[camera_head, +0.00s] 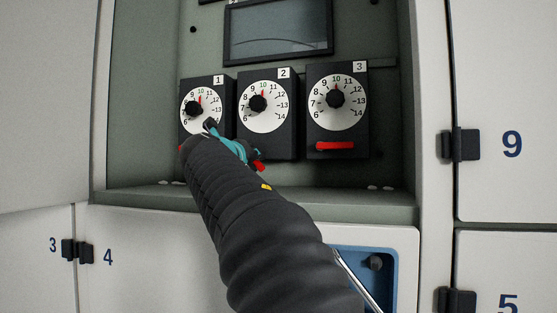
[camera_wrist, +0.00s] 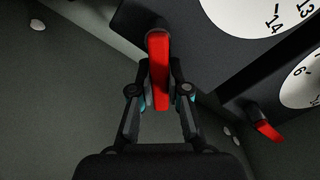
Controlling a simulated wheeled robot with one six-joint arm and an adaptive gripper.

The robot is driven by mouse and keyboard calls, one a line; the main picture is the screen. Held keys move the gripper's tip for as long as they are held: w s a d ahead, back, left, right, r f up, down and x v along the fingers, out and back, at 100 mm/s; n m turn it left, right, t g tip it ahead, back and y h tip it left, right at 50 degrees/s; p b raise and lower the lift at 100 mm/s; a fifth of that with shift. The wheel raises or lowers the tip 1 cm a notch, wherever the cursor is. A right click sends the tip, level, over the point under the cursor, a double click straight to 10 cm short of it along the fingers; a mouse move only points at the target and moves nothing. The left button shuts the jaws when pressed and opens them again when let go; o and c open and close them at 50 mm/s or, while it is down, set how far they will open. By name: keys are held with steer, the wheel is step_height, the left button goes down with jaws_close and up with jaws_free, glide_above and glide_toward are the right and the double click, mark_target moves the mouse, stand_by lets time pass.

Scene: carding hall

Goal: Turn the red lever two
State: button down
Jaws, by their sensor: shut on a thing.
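The gripped red lever (camera_wrist: 158,62) hangs from a black pivot on a dark unit in the wrist view. From its place in the row, it is lever two. My gripper (camera_wrist: 159,78) has a finger on each side of it and is shut on it. In the head view my gripper (camera_head: 250,154) is at the lower part of unit 2 (camera_head: 285,147). A red bit of the lever (camera_head: 259,167) shows there, slanting down to the right. My arm and fingers hide the rest of it.
Unit 3's red lever (camera_head: 335,146) lies level to the right; it also shows in the wrist view (camera_wrist: 264,126). Unit 1 (camera_head: 187,87) is at the left, its lower part mostly behind my arm. A green shelf (camera_head: 330,198) runs below the units.

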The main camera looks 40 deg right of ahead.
steer(key=shift+s+d+r+n, duration=0.1)
steer(key=shift+r+n, duration=0.1)
steer(key=shift+n, duration=0.35)
steer(key=shift+s+r+n, duration=0.1)
steer(key=shift+r+n, duration=0.05)
steer(key=shift+n, duration=0.4)
steer(key=c, duration=1.1)
jaws_free()
steer(key=v, duration=1.2)
steer(key=shift+s, duration=0.1)
steer(key=shift+c, duration=0.4)
